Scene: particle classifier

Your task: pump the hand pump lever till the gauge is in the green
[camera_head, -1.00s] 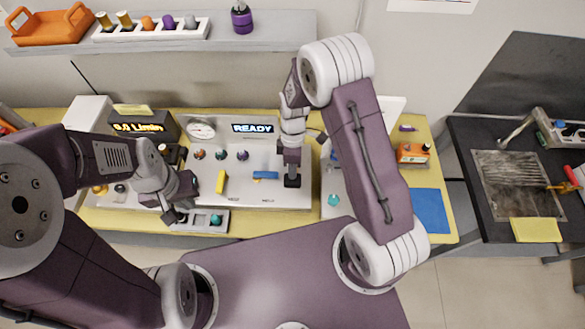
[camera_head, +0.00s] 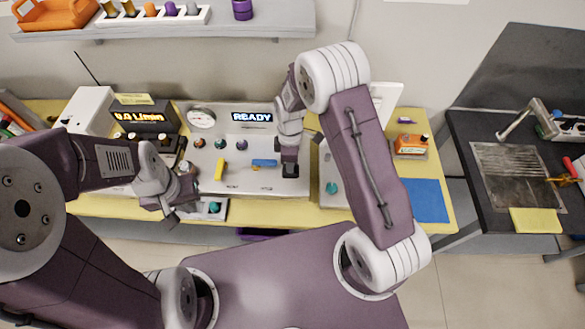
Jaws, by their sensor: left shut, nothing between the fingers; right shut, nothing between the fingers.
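A white panel (camera_head: 240,184) on the yellow bench carries a round dial gauge (camera_head: 201,117) and a lit display (camera_head: 252,117) reading READY. The gauge needle is too small to read. A yellow handle (camera_head: 219,169) and a blue handle (camera_head: 264,163) are on the panel; I cannot tell whether either is the hand pump lever. My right gripper (camera_head: 290,171) is shut and empty over the panel, just right of the blue handle. My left gripper (camera_head: 175,214) is shut and empty near the bench's front edge, left of the yellow handle. It partly covers a small tray (camera_head: 213,216).
A flow readout box (camera_head: 145,118) stands left of the gauge. Several knobs are below the gauge. A blue mat (camera_head: 428,200) and an orange box (camera_head: 410,145) are at the bench's right. A dark table (camera_head: 465,135) stands further right. A shelf (camera_head: 270,27) hangs above.

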